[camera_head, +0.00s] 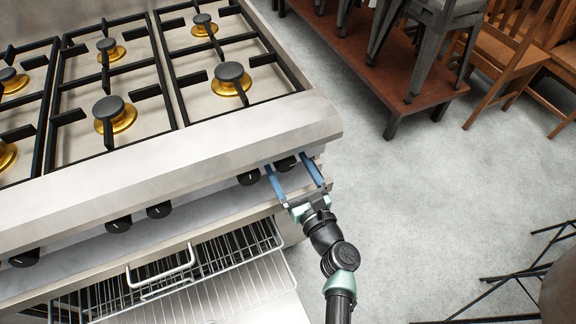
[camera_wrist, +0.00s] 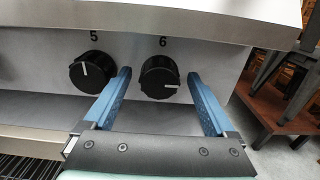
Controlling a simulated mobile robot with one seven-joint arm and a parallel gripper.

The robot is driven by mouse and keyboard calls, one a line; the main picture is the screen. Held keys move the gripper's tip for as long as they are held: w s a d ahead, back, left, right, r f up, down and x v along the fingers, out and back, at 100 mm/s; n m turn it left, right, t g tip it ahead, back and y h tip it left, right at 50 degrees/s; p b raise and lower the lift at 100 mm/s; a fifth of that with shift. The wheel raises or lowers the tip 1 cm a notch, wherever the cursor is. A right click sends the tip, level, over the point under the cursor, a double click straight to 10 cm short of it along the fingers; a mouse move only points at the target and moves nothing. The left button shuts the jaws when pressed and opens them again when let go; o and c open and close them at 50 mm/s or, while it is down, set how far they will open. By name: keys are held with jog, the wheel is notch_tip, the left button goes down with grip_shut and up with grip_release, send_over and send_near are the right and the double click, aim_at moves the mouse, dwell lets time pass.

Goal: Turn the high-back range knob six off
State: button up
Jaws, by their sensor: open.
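The range (camera_head: 200,140) fills the left of the head view, with a row of black knobs under its front ledge. Knob six (camera_wrist: 160,77) is round and black under a printed 6 in the wrist view. Its white mark points right and slightly down. In the head view knob six (camera_head: 286,164) shows partly between the fingers. My gripper (camera_wrist: 160,85) is open, with one blue finger left of knob six and one right of it. I cannot tell if either finger touches it. In the head view my gripper (camera_head: 292,172) reaches the range's right front end.
Knob five (camera_wrist: 92,72) is just left of my left finger, its white mark pointing up and slightly left. Below, the oven door is open with wire racks (camera_head: 200,290) and a handle (camera_head: 160,268). A brown platform (camera_head: 425,85) with metal stools stands at right. Floor between is clear.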

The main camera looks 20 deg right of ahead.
jog(key=shift+w, duration=0.25)
jog(key=c, duration=1.4)
